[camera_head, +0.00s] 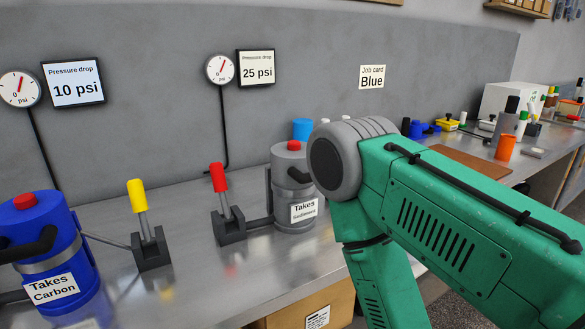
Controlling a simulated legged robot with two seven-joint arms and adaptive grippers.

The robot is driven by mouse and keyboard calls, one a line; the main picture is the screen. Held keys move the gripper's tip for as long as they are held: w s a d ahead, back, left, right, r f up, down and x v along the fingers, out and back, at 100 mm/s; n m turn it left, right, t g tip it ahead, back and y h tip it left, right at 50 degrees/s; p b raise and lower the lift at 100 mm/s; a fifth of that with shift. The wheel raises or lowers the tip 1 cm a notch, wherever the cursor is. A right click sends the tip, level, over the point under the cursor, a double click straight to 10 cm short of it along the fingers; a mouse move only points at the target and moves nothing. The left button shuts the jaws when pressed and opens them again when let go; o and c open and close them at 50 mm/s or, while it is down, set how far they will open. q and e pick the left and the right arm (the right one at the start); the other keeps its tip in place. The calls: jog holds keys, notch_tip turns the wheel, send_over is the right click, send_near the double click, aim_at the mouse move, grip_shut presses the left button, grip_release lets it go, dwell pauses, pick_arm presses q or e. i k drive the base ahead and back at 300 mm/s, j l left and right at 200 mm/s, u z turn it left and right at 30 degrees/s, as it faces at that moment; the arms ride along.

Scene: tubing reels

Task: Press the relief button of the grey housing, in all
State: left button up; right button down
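The grey housing (287,178) stands upright on the metal bench, with a label reading "Takes Sediment". Its red relief button (293,145) shows on top of the cap, with nothing touching it in view. A black handle curves on its right side, partly hidden behind my green arm. My green arm comes in from the right, and its grey joint is in front of the housing's right side. I cannot tell whether the arm touches the housing. The gripper on this arm is out of view. My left arm and gripper do not show.
A blue housing (48,240) labelled "Takes Carbon" stands at left. A yellow-handled lever (137,196) and a red-handled lever (219,178) stand between the housings. Wall gauges have cards reading 10 psi (75,82) and 25 psi (256,68). A job card (372,77) reads Blue.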

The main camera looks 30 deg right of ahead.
aim_at(292, 145)
jog(key=i+l+z, duration=0.1)
jog(key=z, duration=0.35)
jog(key=i+l+z, duration=0.1)
jog(key=z, duration=0.35)
